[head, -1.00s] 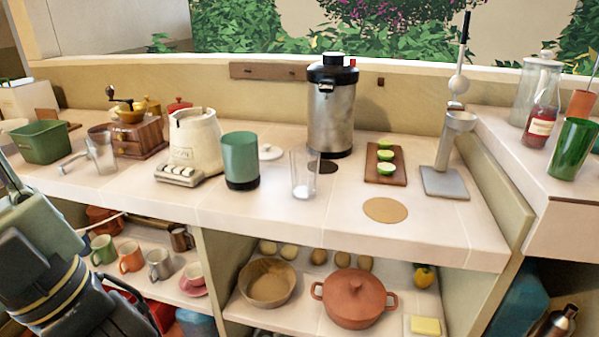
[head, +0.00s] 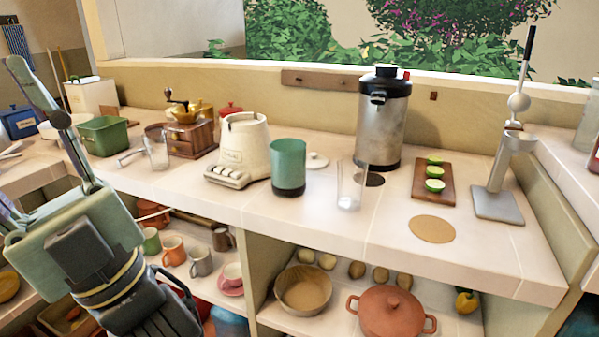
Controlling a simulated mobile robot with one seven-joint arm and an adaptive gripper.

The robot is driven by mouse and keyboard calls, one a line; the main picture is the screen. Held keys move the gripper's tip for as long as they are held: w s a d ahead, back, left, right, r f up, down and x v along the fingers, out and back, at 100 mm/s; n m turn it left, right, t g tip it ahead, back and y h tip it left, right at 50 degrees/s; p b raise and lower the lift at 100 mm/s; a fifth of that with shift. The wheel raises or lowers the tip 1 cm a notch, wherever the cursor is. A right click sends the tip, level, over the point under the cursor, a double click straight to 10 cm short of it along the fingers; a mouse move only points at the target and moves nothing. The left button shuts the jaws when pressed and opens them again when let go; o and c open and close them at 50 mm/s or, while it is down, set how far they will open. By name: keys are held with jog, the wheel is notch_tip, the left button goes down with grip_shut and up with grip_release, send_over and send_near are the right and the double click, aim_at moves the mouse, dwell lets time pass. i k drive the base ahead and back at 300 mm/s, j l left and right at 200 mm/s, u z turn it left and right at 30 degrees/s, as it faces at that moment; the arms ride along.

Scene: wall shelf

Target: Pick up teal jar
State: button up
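The teal jar (head: 288,163) stands upright on the counter in the head view, near the middle. It is a cylinder with a dark lower part. It stands between the cream appliance and a clear glass. My gripper (head: 160,315) is the dark part at the lower left, in front of the counter and well apart from the jar. The bottom edge of the picture cuts it off, so its fingertips and whether it is open or shut cannot be made out.
The cream appliance (head: 239,152) is close on the jar's left, the clear glass (head: 351,188) on its right. A white lid (head: 317,160) lies behind it. A steel urn (head: 382,125) stands farther back. The counter front (head: 285,218) before the jar is clear.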

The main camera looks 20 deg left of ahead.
aim_at(287, 156)
jog(key=i+l, duration=0.25)
jog(key=i+l+u, duration=0.15)
jog(key=l+u, duration=0.2)
jog(key=i+l+u, duration=0.15)
jog(key=l+u, duration=0.25)
jog(key=j+u, duration=0.1)
jog(key=u, duration=0.9)
